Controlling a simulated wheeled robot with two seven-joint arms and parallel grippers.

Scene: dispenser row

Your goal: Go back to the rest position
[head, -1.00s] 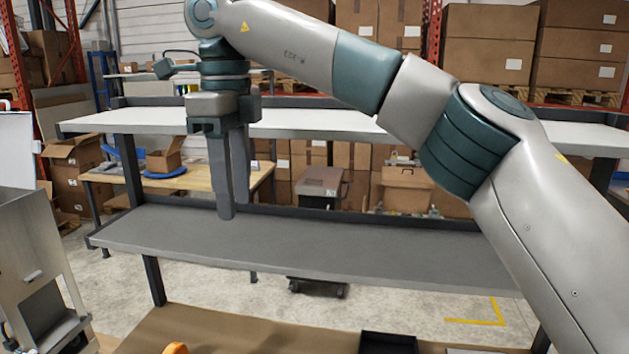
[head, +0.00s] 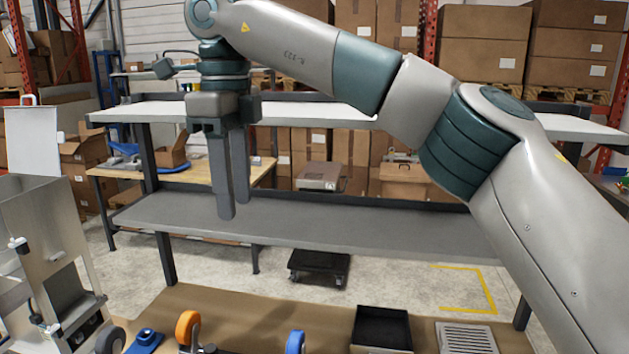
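My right arm reaches in from the right across the upper picture. Its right gripper (head: 234,208) hangs with the fingers pointing down, in front of the grey lower shelf (head: 320,226). The two fingers overlap from this angle, so the gap between them is unclear. I see nothing held at the fingertips. My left gripper is out of view.
A brown work surface (head: 250,312) in front carries an orange-wheeled caster (head: 188,328), a blue-wheeled one (head: 295,342), a black tray (head: 382,328) and a grey slatted plate (head: 466,338). A metal dispenser (head: 45,245) stands left. A white upper shelf (head: 310,112) is behind the arm.

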